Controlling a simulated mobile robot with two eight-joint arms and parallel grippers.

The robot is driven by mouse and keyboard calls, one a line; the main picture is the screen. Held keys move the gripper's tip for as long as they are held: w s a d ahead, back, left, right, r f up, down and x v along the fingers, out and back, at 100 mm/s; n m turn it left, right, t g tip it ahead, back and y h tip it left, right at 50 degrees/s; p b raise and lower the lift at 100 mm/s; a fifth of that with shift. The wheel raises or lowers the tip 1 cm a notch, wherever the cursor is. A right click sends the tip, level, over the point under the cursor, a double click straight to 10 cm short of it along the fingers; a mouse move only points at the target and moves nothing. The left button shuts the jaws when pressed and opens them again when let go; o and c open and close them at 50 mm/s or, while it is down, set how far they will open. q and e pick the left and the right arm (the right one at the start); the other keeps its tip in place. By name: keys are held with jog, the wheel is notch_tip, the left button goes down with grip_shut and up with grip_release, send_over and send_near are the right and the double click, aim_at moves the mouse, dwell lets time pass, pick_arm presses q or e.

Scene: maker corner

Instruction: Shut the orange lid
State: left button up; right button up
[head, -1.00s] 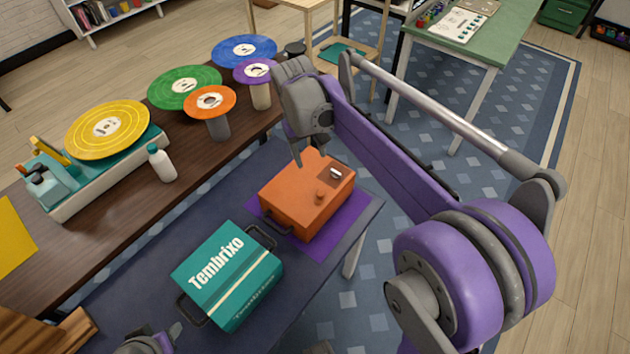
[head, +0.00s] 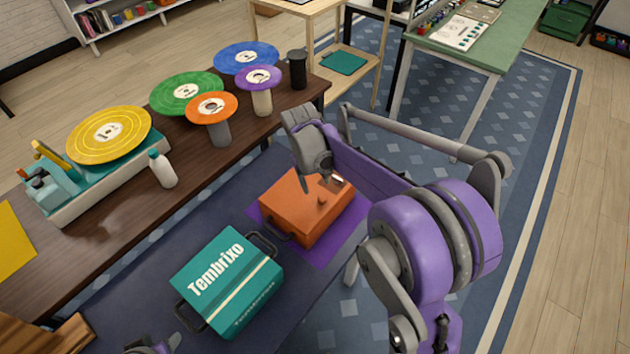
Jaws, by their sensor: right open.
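The orange box (head: 300,225) stands on a purple mat (head: 322,252) at the middle of the head view. Its orange lid (head: 292,198) has a small knob and looks level on top; I cannot tell whether a thin gap is left under it. My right gripper (head: 326,181) is open and empty, pointing down over the far right part of the lid. It hides that part, and I cannot tell whether it touches. My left gripper (head: 172,343) is only partly in view at the bottom edge, and its jaws cannot be judged.
A teal box (head: 225,275) with dark handles stands just left of the orange box on the dark table. The brown bench behind holds a turntable (head: 100,175), a white bottle (head: 161,170) and several coloured discs on stands. A black cup (head: 298,70) stands at its far end.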

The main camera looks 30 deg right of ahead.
grip_shut()
dwell(1.1)
grip_release()
dwell(0.4)
notch_tip(320, 180, up, 11)
jog(key=a, duration=0.1)
jog(key=shift+a+p, duration=0.3)
